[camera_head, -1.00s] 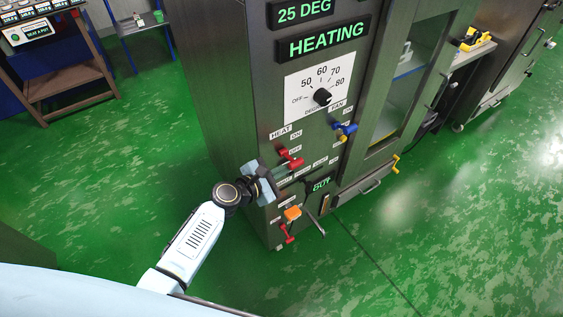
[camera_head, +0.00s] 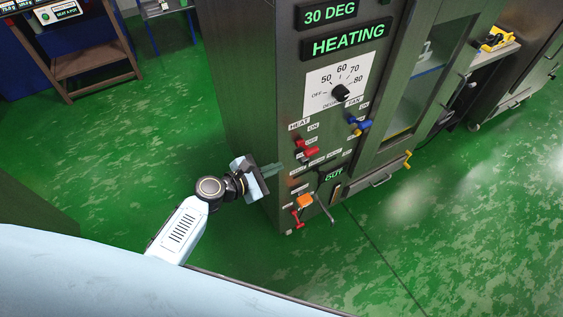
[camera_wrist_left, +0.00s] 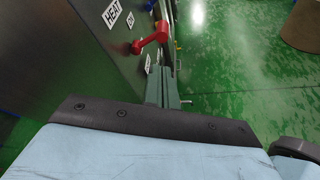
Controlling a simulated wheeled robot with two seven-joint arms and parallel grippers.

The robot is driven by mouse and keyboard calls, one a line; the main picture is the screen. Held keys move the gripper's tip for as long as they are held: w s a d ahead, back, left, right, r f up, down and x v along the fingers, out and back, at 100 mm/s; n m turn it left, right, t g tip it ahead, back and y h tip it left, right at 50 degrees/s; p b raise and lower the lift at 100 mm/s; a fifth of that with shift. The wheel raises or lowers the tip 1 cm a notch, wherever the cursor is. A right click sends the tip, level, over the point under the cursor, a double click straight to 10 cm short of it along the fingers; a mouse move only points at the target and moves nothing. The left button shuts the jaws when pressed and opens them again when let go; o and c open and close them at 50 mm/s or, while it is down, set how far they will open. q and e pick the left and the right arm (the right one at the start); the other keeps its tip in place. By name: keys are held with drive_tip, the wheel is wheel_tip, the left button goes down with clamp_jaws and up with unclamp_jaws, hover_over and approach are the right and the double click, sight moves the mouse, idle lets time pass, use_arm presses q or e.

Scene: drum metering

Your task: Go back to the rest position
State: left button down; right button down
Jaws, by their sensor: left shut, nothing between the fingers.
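My left gripper (camera_head: 272,170) is shut and empty beside the lower left of the dark cabinet (camera_head: 238,90). Its fingers (camera_wrist_left: 163,84) also show in the left wrist view, close together, with the red heat lever (camera_wrist_left: 152,38) beyond them. In the head view the red heat lever (camera_head: 308,150) is to the right of the fingertips, which look apart from it. The cabinet's displays read "30 DEG" (camera_head: 329,13) and "HEATING" (camera_head: 346,39). The black dial (camera_head: 341,92) sits below them. My right gripper is not in view.
A blue fan lever (camera_head: 360,125), an orange button (camera_head: 305,201) and a small red lever (camera_head: 297,216) stick out of the cabinet front. A wooden stand (camera_head: 98,62) is at the back left. The green floor (camera_head: 130,150) left of the cabinet is clear.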

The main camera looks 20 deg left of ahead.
use_arm(q)
drive_tip(key=shift+s+a+r, duration=0.1)
drive_tip(key=shift+s+a, duration=0.1)
drive_tip(key=shift+s, duration=0.1)
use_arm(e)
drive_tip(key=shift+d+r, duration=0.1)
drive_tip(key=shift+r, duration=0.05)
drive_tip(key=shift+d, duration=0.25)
